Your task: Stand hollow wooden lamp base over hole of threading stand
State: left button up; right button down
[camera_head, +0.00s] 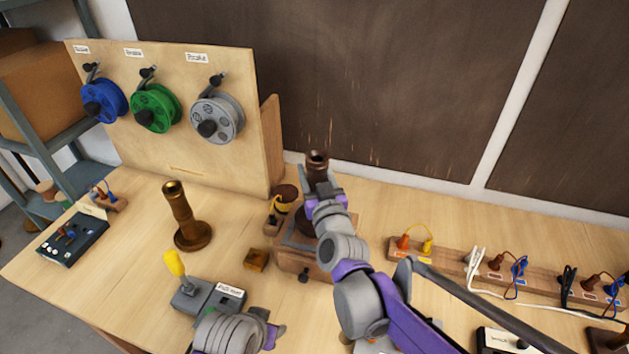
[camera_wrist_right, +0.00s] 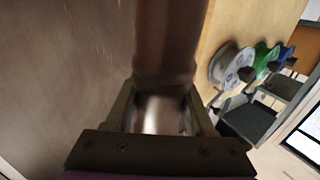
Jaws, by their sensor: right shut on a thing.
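My right gripper (camera_head: 324,196) is shut on the stem of a dark brown turned wooden lamp base (camera_head: 317,163), held upright. In the right wrist view the stem (camera_wrist_right: 168,45) passes between the jaws (camera_wrist_right: 160,115). The lamp base's foot is over the box-like wooden threading stand (camera_head: 292,262), partly behind my gripper and arm. I cannot tell whether the foot touches the stand's top, and the hole is hidden. My left gripper (camera_head: 268,334) is at the bottom edge, away from the lamp base; its jaw opening is unclear.
A second brown lamp base (camera_head: 187,218) stands on the table at left. Behind are a board with blue, green and grey spools (camera_head: 217,117). A yellow-handled grey device (camera_head: 205,296) stands in front. A wooden rail with cords (camera_head: 450,259) is at right.

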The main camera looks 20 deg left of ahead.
pick_arm(q)
jog(key=shift+w+r, duration=0.1)
pick_arm(e)
jog(key=shift+f, duration=1.3)
jog(key=shift+f, duration=0.15)
jog(key=shift+c, duration=1.3)
grip_release()
